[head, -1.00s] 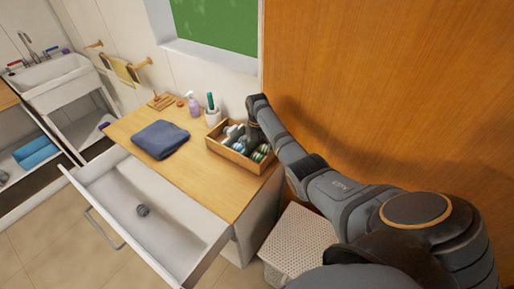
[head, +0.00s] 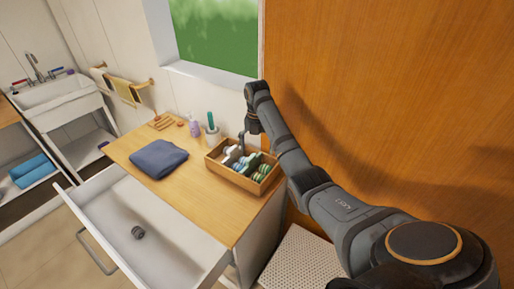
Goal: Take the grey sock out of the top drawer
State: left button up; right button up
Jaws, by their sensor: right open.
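The top drawer (head: 178,232) is pulled out from the cabinet. A small dark grey rolled thing, which looks like the grey sock (head: 138,232), lies on the drawer floor, apart from the walls. My right gripper (head: 242,148) is open, pointing down over the wooden box on the cabinet top, far from the sock. Its fingertips are small and partly merge with the things in the box, so I cannot tell whether they touch anything. My left gripper is not in view.
The wooden box (head: 233,178) holds several rolled items, some green-striped. A folded blue cloth (head: 158,159), a purple bottle (head: 194,127) and a white cup (head: 212,136) stand on the cabinet top (head: 190,190). A white perforated basket (head: 300,262) is right of the cabinet. The space above the drawer is clear.

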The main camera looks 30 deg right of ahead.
aim_at(137, 232)
jog(key=k+j, duration=0.8)
jog(key=k, duration=0.05)
